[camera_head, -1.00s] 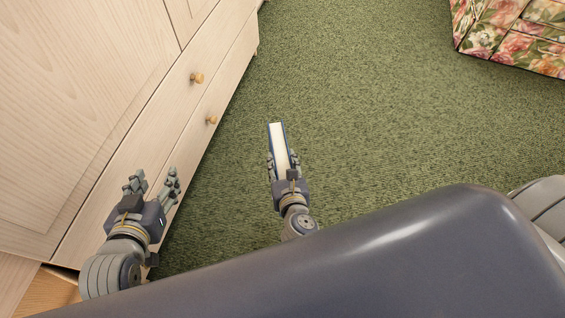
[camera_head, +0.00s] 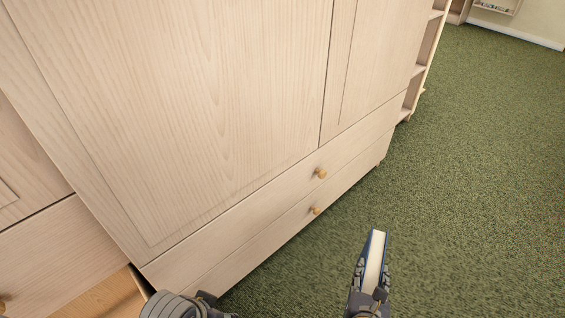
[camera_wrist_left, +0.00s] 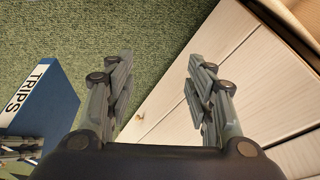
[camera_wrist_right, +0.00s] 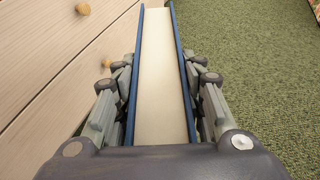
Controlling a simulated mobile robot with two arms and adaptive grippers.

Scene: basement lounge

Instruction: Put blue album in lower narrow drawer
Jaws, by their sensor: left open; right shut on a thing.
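The blue album (camera_head: 374,262) stands upright in my right gripper (camera_head: 371,280), spine away from the head camera and pale page edges showing. The right wrist view shows the fingers shut on both blue covers (camera_wrist_right: 178,75). In the left wrist view the album (camera_wrist_left: 45,100) shows a white "TRIPS" label. My left gripper (camera_wrist_left: 160,75) is open and empty beside the cabinet front; the head view cuts most of it off. Two long closed drawer fronts, an upper (camera_head: 270,205) and a lower (camera_head: 265,243), run under the cabinet doors, each with a round wooden knob.
At lower left, a wooden surface (camera_head: 108,298) shows in a gap beside the cabinet, perhaps an open drawer's inside. Open shelves (camera_head: 415,75) stand at the cabinet's far end. Green carpet (camera_head: 470,170) is clear to the right.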

